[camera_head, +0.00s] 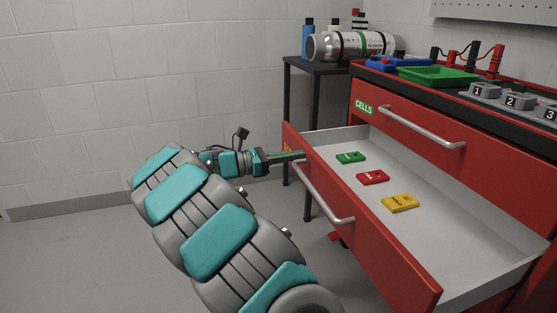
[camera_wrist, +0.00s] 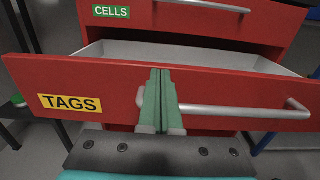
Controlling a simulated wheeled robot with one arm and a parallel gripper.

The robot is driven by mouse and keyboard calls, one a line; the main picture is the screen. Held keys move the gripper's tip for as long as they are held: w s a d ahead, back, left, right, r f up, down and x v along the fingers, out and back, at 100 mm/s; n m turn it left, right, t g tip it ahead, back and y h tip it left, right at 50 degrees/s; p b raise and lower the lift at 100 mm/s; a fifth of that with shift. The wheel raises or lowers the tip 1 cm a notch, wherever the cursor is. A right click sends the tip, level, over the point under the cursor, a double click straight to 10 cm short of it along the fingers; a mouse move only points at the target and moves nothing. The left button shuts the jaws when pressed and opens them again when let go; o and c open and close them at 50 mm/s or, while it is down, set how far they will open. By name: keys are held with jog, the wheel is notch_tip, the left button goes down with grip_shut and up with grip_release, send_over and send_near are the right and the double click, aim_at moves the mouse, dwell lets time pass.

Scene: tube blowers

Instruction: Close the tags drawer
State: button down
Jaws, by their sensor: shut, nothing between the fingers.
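The tags drawer (camera_head: 395,252) is a red drawer pulled well out of the red cabinet, below the CELLS drawer. Its grey tray (camera_head: 470,225) holds a green tag (camera_head: 350,157), a red tag (camera_head: 372,177) and a yellow tag (camera_head: 400,203). In the wrist view its red front (camera_wrist: 75,78) carries a yellow TAGS label (camera_wrist: 70,103) and a silver bar handle (camera_wrist: 240,111). My gripper (camera_head: 302,155) is shut and empty at the far end of the drawer front. In the wrist view its green fingers (camera_wrist: 158,75) overlap the front beside the handle's left end; I cannot tell whether they touch it.
The CELLS drawer (camera_head: 440,140) above is shut. A green tray (camera_head: 438,75) and numbered grey blocks (camera_head: 518,101) stand on the cabinet top. A dark side table (camera_head: 318,67) with a silver cylinder (camera_head: 350,45) stands behind. The floor at left is clear.

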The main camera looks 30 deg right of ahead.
jog(key=shift+s+d, duration=0.15)
jog(key=shift+d, duration=0.45)
jog(key=shift+s+d+r+p, duration=0.2)
jog(key=shift+d+p, duration=0.2)
jog(key=shift+d, duration=0.15)
jog(key=p+x, duration=0.8)
jog(key=x, duration=1.7)
jog(key=shift+f, duration=0.2)
jog(key=shift+s+r, duration=0.1)
jog(key=shift+s, duration=0.05)
jog(key=v, duration=1.4)
